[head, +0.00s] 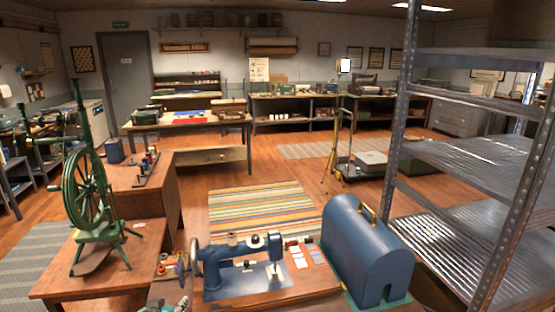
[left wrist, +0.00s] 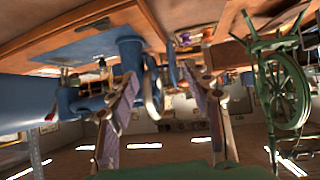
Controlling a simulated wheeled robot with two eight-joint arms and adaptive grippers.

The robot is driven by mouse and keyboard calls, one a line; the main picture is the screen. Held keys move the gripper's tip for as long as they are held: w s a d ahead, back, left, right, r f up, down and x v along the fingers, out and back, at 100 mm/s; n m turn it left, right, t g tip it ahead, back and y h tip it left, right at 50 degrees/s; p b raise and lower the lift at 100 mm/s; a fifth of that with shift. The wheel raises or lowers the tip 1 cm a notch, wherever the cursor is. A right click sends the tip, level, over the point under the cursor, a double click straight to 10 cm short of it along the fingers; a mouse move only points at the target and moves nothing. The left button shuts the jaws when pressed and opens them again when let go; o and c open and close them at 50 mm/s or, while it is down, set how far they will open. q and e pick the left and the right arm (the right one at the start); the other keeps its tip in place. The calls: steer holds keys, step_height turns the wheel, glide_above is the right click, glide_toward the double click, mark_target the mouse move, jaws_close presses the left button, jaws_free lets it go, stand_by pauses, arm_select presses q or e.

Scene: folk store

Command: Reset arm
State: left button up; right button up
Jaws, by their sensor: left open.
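My left gripper (left wrist: 163,78) is open in the left wrist view, its two fingers apart with nothing held between them. That view is upside down. The blue sewing machine (left wrist: 75,95) and its handwheel show beyond the fingers. In the head view only a small part of my left gripper (head: 178,304) shows at the bottom edge, left of the blue sewing machine (head: 243,262) on its wooden table. My right gripper is in neither view.
A green spinning wheel (head: 90,195) stands on a wooden table at left. A blue domed case (head: 362,250) stands right of the sewing machine. Thread spools (head: 165,266) lie left of it. A metal shelf rack (head: 455,165) fills the right. A striped rug (head: 262,208) lies on open floor.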

arm_select(q)
steer(key=s+d+r+g, duration=0.1)
steer(key=s+d, duration=0.3)
steer(key=s, duration=0.4)
steer(key=s+d+r+m+g, duration=0.1)
steer(key=s+d+r, duration=0.1)
steer(key=s+d, duration=0.3)
steer(key=s+d+r+g+h, duration=0.1)
steer(key=s+d, duration=0.3)
steer(key=s, duration=0.7)
steer(key=shift+d+r+g, duration=0.2)
steer(key=shift+r+g, duration=0.05)
steer(key=shift+g, duration=0.25)
